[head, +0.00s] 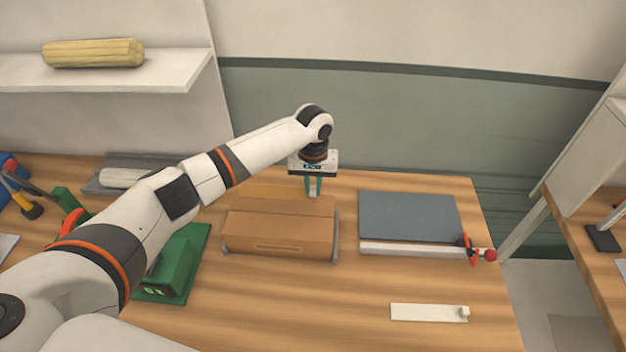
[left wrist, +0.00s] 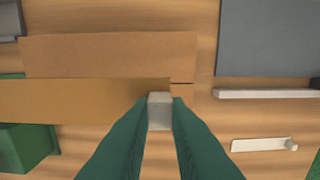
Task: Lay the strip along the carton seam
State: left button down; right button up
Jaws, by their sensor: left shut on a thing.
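The brown carton (head: 278,226) lies on the bench in front of me. Its seam (left wrist: 181,83) shows as a thin dark line in the left wrist view. A lighter tan strip (left wrist: 70,100) runs left from my fingers, past the carton's left end; it also shows in the head view (head: 266,191). My left gripper (head: 313,187) points down over the carton's right part, its green fingers shut on a pale block (left wrist: 160,110) at the strip's right end. Whether the strip touches the carton is unclear. My right gripper is out of view.
A green device with a lit display (head: 180,270) stands left of the carton, partly behind my arm. A grey-blue board (head: 410,215) with a white front bar and red-knobbed clamp (head: 470,250) lies right. A white plate (head: 425,312) lies nearer.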

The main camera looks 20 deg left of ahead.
pick_arm(q)
notch_tip(320, 180, down, 6)
jog(key=shift+r+b, duration=0.2)
jog(key=shift+b, duration=0.7)
jog(key=shift+f+b, duration=0.45)
jog(key=shift+f, duration=0.7)
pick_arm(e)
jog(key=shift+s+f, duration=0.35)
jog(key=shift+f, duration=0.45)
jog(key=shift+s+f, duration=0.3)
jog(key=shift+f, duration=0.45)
pick_arm(q)
jog(key=shift+f, duration=0.65)
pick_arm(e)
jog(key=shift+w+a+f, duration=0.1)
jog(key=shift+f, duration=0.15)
pick_arm(q)
jog(key=c, duration=1.3)
grip_release()
